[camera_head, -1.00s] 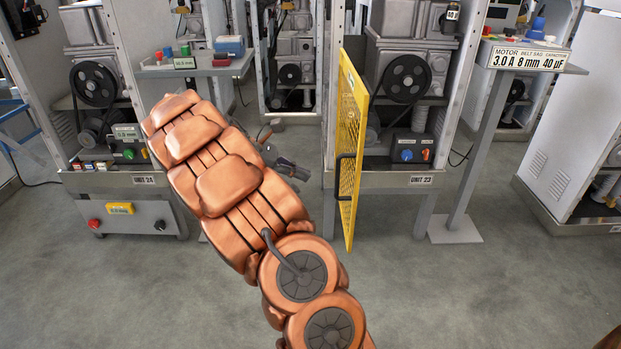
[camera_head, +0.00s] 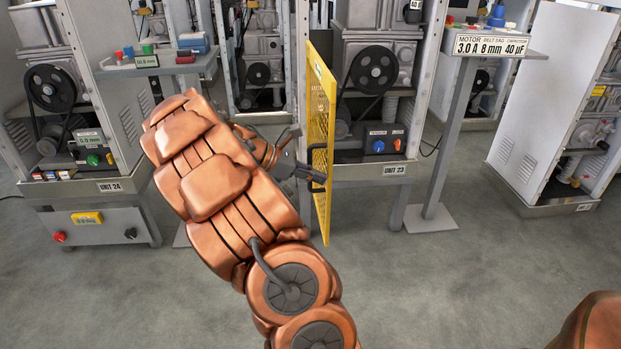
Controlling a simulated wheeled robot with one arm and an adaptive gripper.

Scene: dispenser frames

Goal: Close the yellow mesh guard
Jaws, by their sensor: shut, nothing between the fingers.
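The yellow mesh guard (camera_head: 321,105) stands swung open at the left side of the unit labelled UNIT 23, seen nearly edge-on. Its dark handle (camera_head: 312,160) is on the face towards my arm. My gripper (camera_head: 318,176) is shut and empty, with its fingertips at the lower part of the handle. I cannot tell whether the fingers touch the handle or the mesh. The belt and pulley (camera_head: 374,72) of UNIT 23 are exposed to the right of the guard.
A control box with blue and orange knobs (camera_head: 385,142) sits inside UNIT 23. A pedestal stand with a sign (camera_head: 490,45) is to its right. UNIT 24 (camera_head: 122,186) stands at left. The floor in front of UNIT 23 is clear.

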